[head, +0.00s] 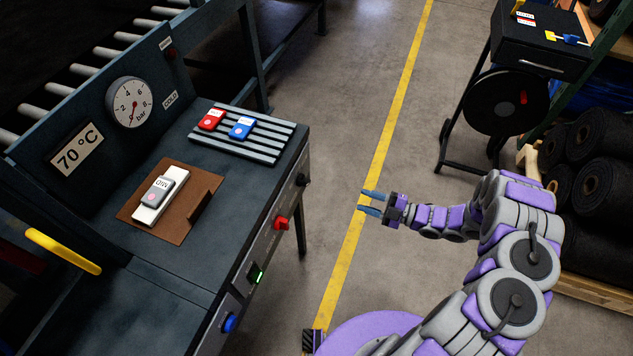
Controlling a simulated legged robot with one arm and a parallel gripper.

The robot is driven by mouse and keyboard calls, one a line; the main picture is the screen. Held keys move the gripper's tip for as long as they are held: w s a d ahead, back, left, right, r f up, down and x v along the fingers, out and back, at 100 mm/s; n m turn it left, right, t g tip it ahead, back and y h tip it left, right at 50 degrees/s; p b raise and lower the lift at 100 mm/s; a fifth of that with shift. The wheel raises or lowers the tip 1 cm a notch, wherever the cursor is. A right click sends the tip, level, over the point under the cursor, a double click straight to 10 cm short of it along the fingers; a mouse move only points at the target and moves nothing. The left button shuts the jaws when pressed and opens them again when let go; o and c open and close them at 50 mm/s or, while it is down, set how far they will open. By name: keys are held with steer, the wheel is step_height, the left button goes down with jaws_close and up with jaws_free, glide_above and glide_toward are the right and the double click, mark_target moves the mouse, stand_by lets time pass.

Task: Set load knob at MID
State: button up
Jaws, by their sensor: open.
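The front panel of the press table carries a red knob (281,223), a black knob (302,180), a green-lit switch (256,275) and a blue button (229,322). The panel labels are too small to read, so I cannot tell which one is the load knob or where it points. A grey block marked MID (158,191) lies on a white plate (173,204) in a brown holder on the table top. My gripper (371,203) is open and empty, with blue fingertips pointing left. It is over the floor, right of the panel and apart from it.
A slotted rack (240,148) holds a red block (212,119) and a blue block (242,128). A gauge (130,103) and a 70 °C sign (77,148) stand behind. A yellow handle (63,251) is at left. Open floor lies between the table and a black cart (535,50).

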mark_target(309, 183)
steer(key=b+x, duration=0.2)
steer(key=x, duration=1.5)
steer(key=shift+a+f, duration=0.1)
steer(key=shift+a, duration=0.1)
steer(key=shift+c, duration=0.2)
jaws_close()
